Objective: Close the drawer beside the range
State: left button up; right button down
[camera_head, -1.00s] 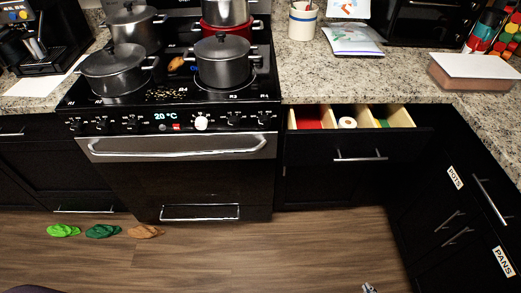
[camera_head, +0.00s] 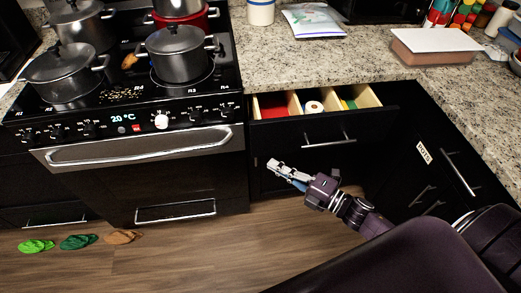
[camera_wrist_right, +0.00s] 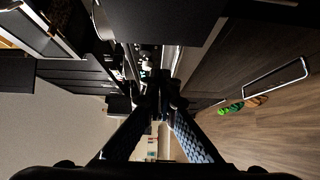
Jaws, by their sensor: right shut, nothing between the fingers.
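The black drawer (camera_head: 325,132) right of the range (camera_head: 140,160) stands open. Its light wood compartments hold a red item (camera_head: 272,106), a white roll (camera_head: 313,107) and a green item at the right. A silver bar handle (camera_head: 330,140) crosses its front. My right gripper (camera_head: 276,168) is shut and empty, low in front of the cabinet, below and left of the handle in the picture. It appears apart from the drawer, though depth is hard to judge. In the right wrist view its fingers (camera_wrist_right: 160,90) converge at the middle. My left gripper is out of view.
Pots such as a lidded grey one (camera_head: 178,55) stand on the cooktop. The granite counter (camera_head: 320,65) holds a bag and a boxed item (camera_head: 435,48). A cabinet labelled POTS (camera_head: 424,153) is at right. Slippers (camera_head: 80,242) lie on the floor before the range.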

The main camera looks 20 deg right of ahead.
aim_at(252, 143)
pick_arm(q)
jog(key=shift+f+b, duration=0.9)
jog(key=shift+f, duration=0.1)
pick_arm(e)
jog(key=shift+w+a, duration=0.2)
jog(key=shift+w, duration=1.05)
jog(key=shift+w+a, duration=0.2)
jog(key=shift+w, duration=1.1)
jog(key=shift+w+a, duration=0.2)
jog(key=shift+w, duration=1.05)
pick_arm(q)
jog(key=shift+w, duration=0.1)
pick_arm(e)
jog(key=shift+w, duration=0.15)
